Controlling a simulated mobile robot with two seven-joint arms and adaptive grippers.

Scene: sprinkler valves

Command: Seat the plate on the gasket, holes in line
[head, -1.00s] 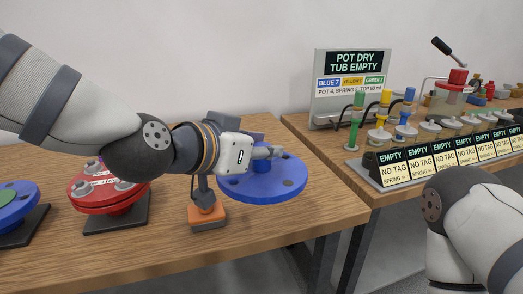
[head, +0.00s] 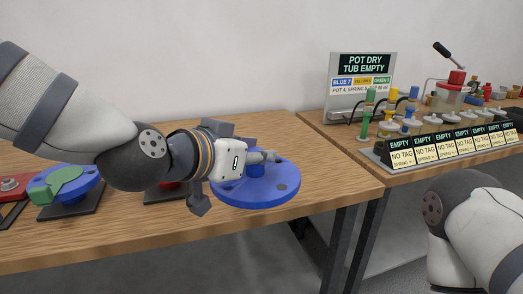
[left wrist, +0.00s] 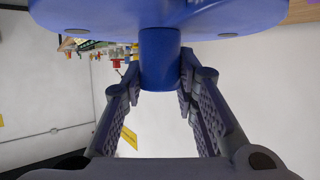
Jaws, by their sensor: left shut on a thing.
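A round blue plate (head: 262,196) with a central post and dark holes hangs from my left gripper (head: 262,157). The left wrist view shows the fingers shut on the plate's blue post (left wrist: 160,62), with the plate's flat face (left wrist: 100,15) across the top of that view. The plate appears level, near the table's front edge. Whether it touches anything below is hard to tell. I cannot make out a gasket for certain. A blue disc with a green piece (head: 62,184) sits on a dark base at the left. My right gripper is outside the frames.
A red part (head: 166,190) on a dark base is mostly hidden behind my left arm. Another red part (head: 14,186) lies at the far left edge. A sign (head: 362,82), tagged pots and a lever device stand on the right table. The wooden table (head: 240,128) is clear behind the plate.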

